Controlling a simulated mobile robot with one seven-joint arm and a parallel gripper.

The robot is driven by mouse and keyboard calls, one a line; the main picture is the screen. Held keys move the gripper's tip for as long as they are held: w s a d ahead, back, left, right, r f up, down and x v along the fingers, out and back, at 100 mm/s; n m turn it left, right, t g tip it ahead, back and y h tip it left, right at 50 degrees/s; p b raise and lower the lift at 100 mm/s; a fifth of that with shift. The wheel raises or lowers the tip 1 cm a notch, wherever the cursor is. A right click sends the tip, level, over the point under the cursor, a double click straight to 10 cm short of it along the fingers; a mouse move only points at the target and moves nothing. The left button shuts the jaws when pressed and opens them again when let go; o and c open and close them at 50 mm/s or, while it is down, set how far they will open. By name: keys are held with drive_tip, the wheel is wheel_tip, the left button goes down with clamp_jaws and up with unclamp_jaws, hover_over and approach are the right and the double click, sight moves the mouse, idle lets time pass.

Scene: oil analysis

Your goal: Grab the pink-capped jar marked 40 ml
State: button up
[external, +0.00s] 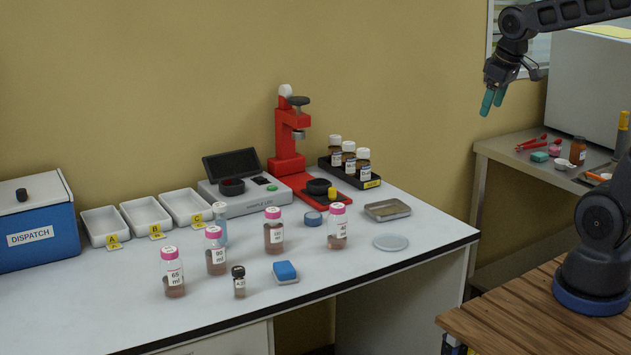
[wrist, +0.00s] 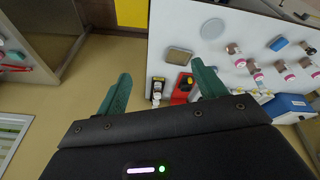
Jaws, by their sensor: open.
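The pink-capped jar whose label appears to read 40 ml (external: 337,229) stands upright on the white bench, rightmost of several pink-capped jars. In the wrist view it appears to be the jar (wrist: 235,51) nearest the pale round dish. Other pink-capped jars are marked 65 ml (external: 174,273) and 90 ml (external: 216,254); another jar (external: 273,232) has a label too small to read surely. My gripper (external: 492,101) is open and empty, with teal fingers. It is raised at the upper right, well away from the jars; its fingers also show in the wrist view (wrist: 161,72).
Near the 40 ml jar are a pale dish (external: 391,243), a metal tin (external: 387,210) and a blue round item (external: 313,219). A red press (external: 288,150) and a black rack (external: 350,175) of brown bottles stand behind. A blue-topped block (external: 285,272) lies in front.

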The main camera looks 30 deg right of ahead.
drive_tip(key=w+a+f+n+g, duration=0.1)
drive_tip(key=w+a+f+n, duration=0.15)
drive_tip(key=w+a, duration=0.45)
drive_tip(key=n+g, duration=0.2)
drive_tip(key=n, duration=0.8)
hover_over(334, 205)
drive_tip(key=shift+m, duration=0.25)
drive_tip(key=f, duration=1.6)
drive_tip(key=shift+d+f, duration=0.2)
drive_tip(key=shift+f, duration=0.15)
drive_tip(key=shift+a+f, duration=0.25)
drive_tip(key=shift+f, duration=0.4)
wheel_tip(334, 205, down, 5)
drive_tip(key=shift+r, duration=0.15)
drive_tip(key=shift+s+d+f, duration=0.1)
drive_tip(key=shift+s+f, duration=0.05)
drive_tip(key=shift+f, duration=1.2)
drive_tip(key=shift+s+d+f, duration=0.1)
drive_tip(key=shift+f, duration=1.2)
drive_tip(key=c, duration=1.1)
